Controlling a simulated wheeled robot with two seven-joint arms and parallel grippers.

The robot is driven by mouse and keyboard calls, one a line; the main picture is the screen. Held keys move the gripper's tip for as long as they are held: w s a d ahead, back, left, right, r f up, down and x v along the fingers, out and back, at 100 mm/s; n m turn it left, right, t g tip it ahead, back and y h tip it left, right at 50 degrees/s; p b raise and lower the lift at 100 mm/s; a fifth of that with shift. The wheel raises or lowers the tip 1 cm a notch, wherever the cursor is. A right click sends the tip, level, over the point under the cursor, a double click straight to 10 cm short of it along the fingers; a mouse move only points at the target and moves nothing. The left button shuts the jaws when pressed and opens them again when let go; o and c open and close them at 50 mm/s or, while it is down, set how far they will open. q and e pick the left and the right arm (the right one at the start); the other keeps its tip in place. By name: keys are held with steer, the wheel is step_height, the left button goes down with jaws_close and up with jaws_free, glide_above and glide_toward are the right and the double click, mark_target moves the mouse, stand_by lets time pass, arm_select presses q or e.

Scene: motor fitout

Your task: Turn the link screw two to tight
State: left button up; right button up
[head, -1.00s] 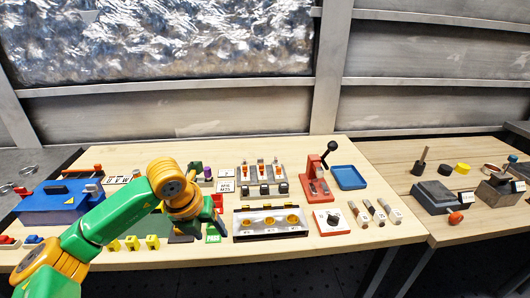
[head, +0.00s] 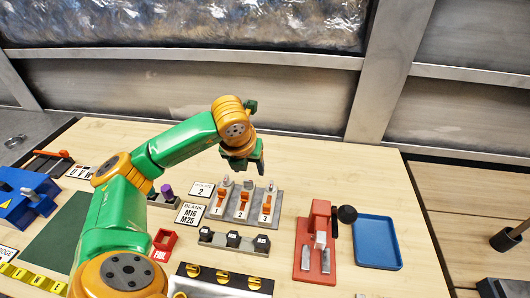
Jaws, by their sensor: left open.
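A grey block (head: 254,217) holds orange pieces marked 1, 2 and 3 in a row. The middle one, marked 2 (head: 242,203), stands between piece 1 (head: 220,201) and piece 3 (head: 266,205). Small silver posts show behind them. Which part is the link screw, and how tight it is, I cannot make out. My left gripper (head: 248,168) points down with its jaws open and empty. It appears above the back of the grey block, apart from the pieces. My right gripper is not in view.
A strip with black blocks (head: 233,241) lies in front. A red press (head: 313,262) with a black knob and a blue tray (head: 376,242) stand to the right. A red tray (head: 163,245) and label cards (head: 190,213) are left. The wood behind the grey block is bare.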

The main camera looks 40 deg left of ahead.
mark_target(248, 180)
arm_select(q)
steer(key=shift+s+a+f+p, duration=0.15)
steer(key=shift+s+f, duration=0.1)
steer(key=shift+f, duration=0.4)
steer(key=shift+s+a+f+p, duration=0.1)
steer(key=shift+s+f+p, duration=0.1)
steer(key=shift+f, duration=0.4)
steer(key=x, duration=0.3)
steer(key=shift+w+a, duration=0.1)
steer(key=shift+w+f, duration=0.1)
steer(key=shift+w, duration=0.1)
steer(key=shift+s, duration=0.15)
jaws_close()
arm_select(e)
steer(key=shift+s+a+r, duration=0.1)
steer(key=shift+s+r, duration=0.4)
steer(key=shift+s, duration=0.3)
